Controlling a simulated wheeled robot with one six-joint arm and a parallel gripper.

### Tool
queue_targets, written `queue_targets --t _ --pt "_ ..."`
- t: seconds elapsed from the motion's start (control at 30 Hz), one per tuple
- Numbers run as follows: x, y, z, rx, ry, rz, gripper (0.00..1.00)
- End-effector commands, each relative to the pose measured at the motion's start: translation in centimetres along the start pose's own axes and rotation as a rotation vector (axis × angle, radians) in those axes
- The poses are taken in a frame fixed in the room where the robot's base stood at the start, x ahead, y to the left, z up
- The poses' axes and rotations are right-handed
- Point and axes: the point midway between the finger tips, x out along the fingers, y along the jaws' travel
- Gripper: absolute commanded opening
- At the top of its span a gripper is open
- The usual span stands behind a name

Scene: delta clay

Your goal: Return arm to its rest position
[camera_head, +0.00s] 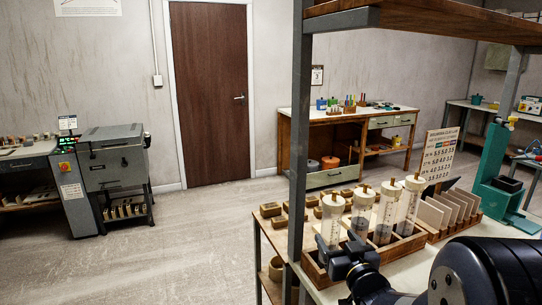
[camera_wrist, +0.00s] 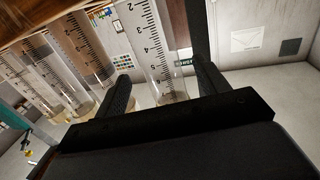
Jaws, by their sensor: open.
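My gripper (camera_head: 340,242) is open in front of the leftmost clear graduated cylinder (camera_head: 331,224), which has a cream cap with a wooden knob. In the wrist view my gripper (camera_wrist: 160,75) has its two black fingers apart, and a graduated cylinder (camera_wrist: 150,45) shows in the gap between them. I cannot tell whether either finger touches it. More capped cylinders stand upright to its right in a wooden rack (camera_head: 400,246). The cylinders' lower ends are partly hidden by the rack and my gripper. My dark arm fills the lower right of the head view.
A metal shelf post (camera_head: 299,130) rises left of the rack, under a wooden upper shelf (camera_head: 440,20). Small wooden blocks (camera_head: 270,210) lie at left. Upright pale tiles (camera_head: 455,208) and a teal stand (camera_head: 497,175) are at right. The floor (camera_head: 180,240) at left is clear.

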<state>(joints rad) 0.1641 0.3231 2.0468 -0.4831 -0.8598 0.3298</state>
Motion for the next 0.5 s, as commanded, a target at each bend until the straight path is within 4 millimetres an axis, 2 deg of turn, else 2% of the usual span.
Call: queue_targets --t 0.27,0.3,0.5 --pt "-5.0 0.1 0.0 -0.001 0.002 0.003 0.69" --pt "-4.9 0.0 0.0 0.0 0.0 -0.001 0.69" --pt "-0.9 -0.1 0.0 0.001 -0.002 -0.003 0.69"
